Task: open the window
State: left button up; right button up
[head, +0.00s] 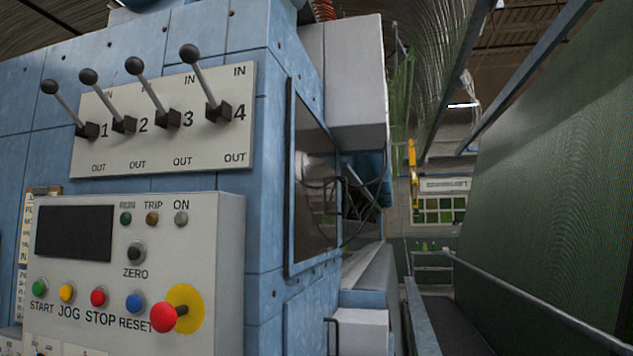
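The window (315,225) is a tall glass pane in a dark and blue frame on the side of the blue machine, seen at a steep slant. It appears to lie flat against the machine's side, but I cannot tell for sure whether it is fully shut. A thin dark bar, perhaps its handle (342,206), stands at its far edge. A pale shape shows in the glass; I cannot tell if it is a reflection or something behind it. Neither of my grippers is in view.
A panel (165,120) with several black-knobbed levers and a grey control box (130,250) with a red stop knob (163,317) face me on the left. Dark cables hang beyond the window. A walkway with a rail (520,305) and a green turf sheet (555,180) lie right.

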aim_at(314, 223)
jog(key=l+z, duration=0.1)
jog(key=z, duration=0.3)
jog(key=i+l+z, duration=0.15)
jog(key=z, duration=0.3)
jog(key=i+z, duration=0.5)
jog(key=i, duration=1.4)
jog(key=i+l+u, duration=0.2)
jog(key=i, duration=0.4)
jog(key=i+u, duration=0.2)
jog(key=i, duration=0.4)
